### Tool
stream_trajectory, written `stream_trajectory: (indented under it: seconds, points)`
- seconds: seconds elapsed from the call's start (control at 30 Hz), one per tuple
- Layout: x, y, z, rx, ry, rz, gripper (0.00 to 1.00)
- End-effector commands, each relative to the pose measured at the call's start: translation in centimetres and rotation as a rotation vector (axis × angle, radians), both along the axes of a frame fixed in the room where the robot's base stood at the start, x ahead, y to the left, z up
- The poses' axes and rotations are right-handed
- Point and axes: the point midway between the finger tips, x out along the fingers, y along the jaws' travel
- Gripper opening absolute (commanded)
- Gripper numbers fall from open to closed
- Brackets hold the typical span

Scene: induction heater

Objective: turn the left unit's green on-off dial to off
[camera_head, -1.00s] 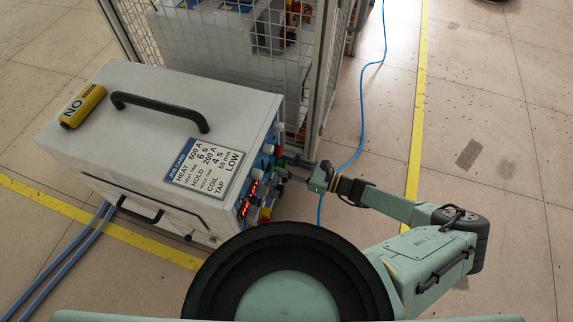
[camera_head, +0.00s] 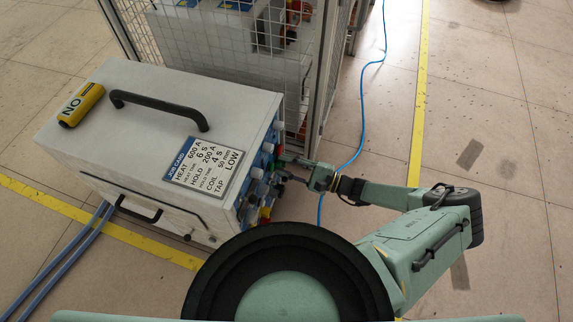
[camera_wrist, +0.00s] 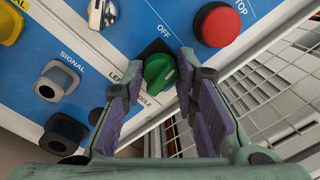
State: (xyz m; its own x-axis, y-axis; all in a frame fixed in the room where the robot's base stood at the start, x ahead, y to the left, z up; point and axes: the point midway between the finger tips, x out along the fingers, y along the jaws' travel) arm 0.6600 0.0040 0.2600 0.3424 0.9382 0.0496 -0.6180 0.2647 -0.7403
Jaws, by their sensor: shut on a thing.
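The left unit is a white box (camera_head: 130,120) with a job card on top, and its control panel faces right in the head view. The green dial (camera_wrist: 157,70) sits on the blue panel in the wrist view, close to the printed word OFF. My gripper (camera_wrist: 158,78) has its two purple-padded fingers on either side of the dial and is shut on it. In the head view my gripper (camera_head: 291,171) reaches the panel from the right. The fingers partly cover the dial's sides, and its exact pointing is hard to read.
A red stop button (camera_wrist: 217,24) sits up and right of the dial. A silver knob (camera_wrist: 102,13) and grey signal knobs (camera_wrist: 57,82) are to the left. A wire-mesh cage (camera_head: 222,50) stands behind the unit. A blue cable (camera_head: 362,115) crosses the open floor at right.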

Motion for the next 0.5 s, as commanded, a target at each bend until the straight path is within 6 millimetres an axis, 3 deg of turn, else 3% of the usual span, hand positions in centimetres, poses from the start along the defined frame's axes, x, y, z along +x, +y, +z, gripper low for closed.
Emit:
stream_trajectory:
  seconds: [0.5]
  points:
    - [0.03,-0.10,-0.13,-0.139,-0.426,0.000,0.00]
